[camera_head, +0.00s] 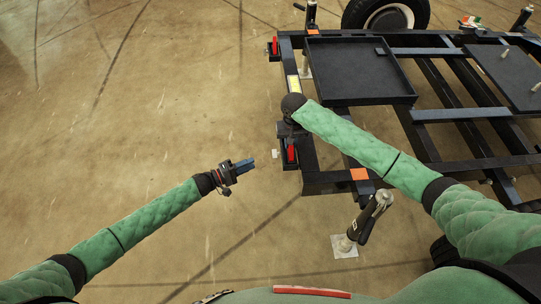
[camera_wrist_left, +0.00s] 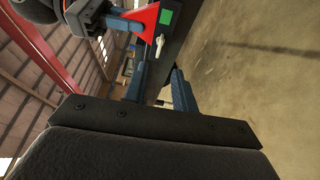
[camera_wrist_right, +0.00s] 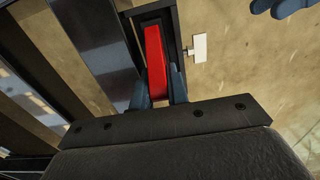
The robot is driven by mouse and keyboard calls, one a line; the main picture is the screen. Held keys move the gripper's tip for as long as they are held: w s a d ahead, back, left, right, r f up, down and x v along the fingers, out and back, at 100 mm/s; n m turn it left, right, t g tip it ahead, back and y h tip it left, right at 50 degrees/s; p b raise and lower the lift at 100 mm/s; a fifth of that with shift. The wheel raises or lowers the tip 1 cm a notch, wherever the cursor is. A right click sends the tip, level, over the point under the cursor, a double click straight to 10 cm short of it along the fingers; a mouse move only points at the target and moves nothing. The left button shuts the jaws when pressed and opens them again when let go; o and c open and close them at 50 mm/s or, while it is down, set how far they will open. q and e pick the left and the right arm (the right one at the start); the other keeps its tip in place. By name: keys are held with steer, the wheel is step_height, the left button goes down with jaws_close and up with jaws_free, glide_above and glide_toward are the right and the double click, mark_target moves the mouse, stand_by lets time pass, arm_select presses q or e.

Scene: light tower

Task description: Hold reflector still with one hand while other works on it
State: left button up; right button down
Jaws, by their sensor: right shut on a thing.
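The red reflector (camera_head: 291,153) sits at the outer left side of the dark trailer frame (camera_head: 327,182). In the right wrist view the reflector (camera_wrist_right: 155,62) lies between the two fingers of my right gripper (camera_wrist_right: 157,88), which is shut on it.
A black tray (camera_head: 356,97) lies on the trailer frame. A wheel (camera_head: 390,19) stands behind it. A jack stand (camera_head: 366,222) is near the front corner. Another red reflector (camera_head: 275,46) is at the frame's far corner. The concrete floor to the left is clear.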

mark_target(276, 154)
arm_select(q)
steer(key=x, duration=1)
steer(key=shift+s, duration=0.1)
jaws_close()
